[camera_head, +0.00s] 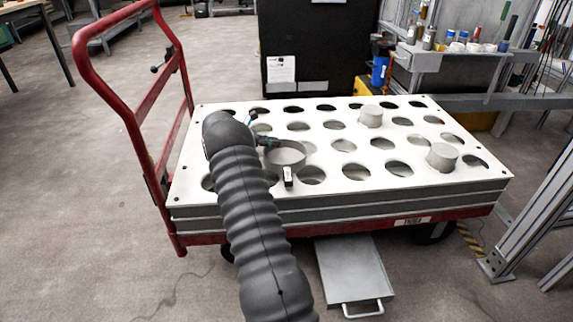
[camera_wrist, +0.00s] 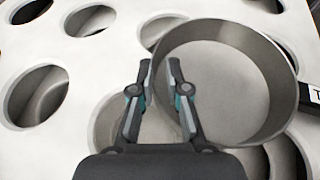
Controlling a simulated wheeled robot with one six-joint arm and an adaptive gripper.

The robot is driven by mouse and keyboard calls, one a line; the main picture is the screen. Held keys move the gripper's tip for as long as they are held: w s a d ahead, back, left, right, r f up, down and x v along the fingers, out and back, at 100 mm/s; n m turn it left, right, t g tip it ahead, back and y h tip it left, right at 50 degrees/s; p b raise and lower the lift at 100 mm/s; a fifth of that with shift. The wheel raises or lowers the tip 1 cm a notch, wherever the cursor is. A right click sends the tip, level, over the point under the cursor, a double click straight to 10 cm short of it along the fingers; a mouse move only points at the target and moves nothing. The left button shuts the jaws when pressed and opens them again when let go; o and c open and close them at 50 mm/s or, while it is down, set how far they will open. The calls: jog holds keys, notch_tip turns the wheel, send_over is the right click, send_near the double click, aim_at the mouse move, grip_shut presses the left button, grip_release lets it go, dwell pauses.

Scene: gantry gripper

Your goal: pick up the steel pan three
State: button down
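The steel pan (camera_head: 287,157) is a round, shallow grey pan on the white perforated top of the cart, with its short handle towards the camera in the head view. In the wrist view the pan (camera_wrist: 230,85) fills the upper right, and its dark handle end shows at the right edge. My gripper (camera_wrist: 160,62) is at the pan's left rim with its fingers apart. The right finger overlaps the pan's inside and the left finger is outside it. I cannot tell whether either finger touches the wall. In the head view my gripper (camera_head: 268,142) is partly hidden by my arm.
The cart top (camera_head: 330,188) has rows of round holes. Two grey cylinders stand on it, one at the back (camera_head: 371,117) and one at the right (camera_head: 442,157). A red push handle (camera_head: 130,110) rises at the left. A black cabinet (camera_head: 315,50) stands behind.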

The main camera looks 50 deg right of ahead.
jog(key=shift+r, duration=0.15)
dwell(0.4)
jog(key=shift+r, duration=0.55)
notch_tip(320, 180, up, 3)
jog(key=shift+s+r, duration=0.1)
jog(key=s+d+r, duration=0.1)
jog(key=s+r, duration=0.5)
jog(key=s, duration=0.5)
jog(key=shift+s+r, duration=0.2)
jog(key=shift+r, duration=0.05)
